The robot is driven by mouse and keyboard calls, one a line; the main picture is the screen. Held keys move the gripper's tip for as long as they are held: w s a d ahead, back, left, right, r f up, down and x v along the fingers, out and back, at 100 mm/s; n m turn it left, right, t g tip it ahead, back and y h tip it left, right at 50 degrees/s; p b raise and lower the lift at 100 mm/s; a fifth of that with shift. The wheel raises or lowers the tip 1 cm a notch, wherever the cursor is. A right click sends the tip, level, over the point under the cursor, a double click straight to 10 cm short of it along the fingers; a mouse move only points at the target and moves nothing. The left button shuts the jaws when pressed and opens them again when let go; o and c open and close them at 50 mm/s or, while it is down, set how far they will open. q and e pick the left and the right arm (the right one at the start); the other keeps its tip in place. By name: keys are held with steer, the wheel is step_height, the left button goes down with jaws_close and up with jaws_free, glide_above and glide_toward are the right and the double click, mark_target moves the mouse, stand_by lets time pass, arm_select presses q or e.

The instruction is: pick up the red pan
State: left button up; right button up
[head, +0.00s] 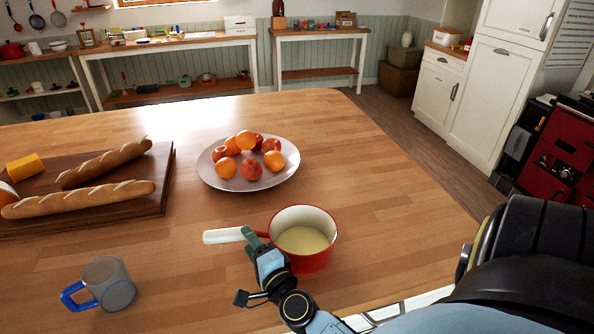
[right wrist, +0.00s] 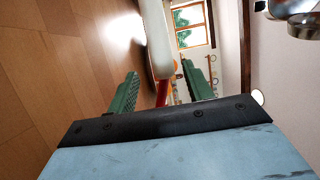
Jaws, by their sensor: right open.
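The red pan (head: 318,260) stands upright on the wooden island, near the front edge. It is red outside and cream inside, with pale yellow contents. Its white handle (head: 222,236) points left, joined by a short red neck. My right gripper (head: 255,240) is at the handle's red neck, its jaws open. In the right wrist view, the green fingers of the right gripper (right wrist: 158,86) stand apart, with the white handle (right wrist: 154,40) and red neck (right wrist: 162,93) showing between and beyond them. I cannot tell whether a finger touches it. My left gripper is not in view.
A plate (head: 210,176) of oranges and red apples stands behind the pan. A board (head: 160,190) with baguettes and cheese lies at the left. A grey mug (head: 112,287) with a blue handle stands front left. The island top right of the plate is clear.

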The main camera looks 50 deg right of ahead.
mark_target(239, 229)
steer(key=w, duration=0.3)
steer(key=w+d, duration=0.1)
steer(key=w, duration=0.1)
steer(key=shift+w+r+p, duration=0.2)
steer(key=shift+w+p, duration=0.1)
steer(key=shift+p, duration=0.05)
steer(key=shift+r, duration=0.1)
jaws_close()
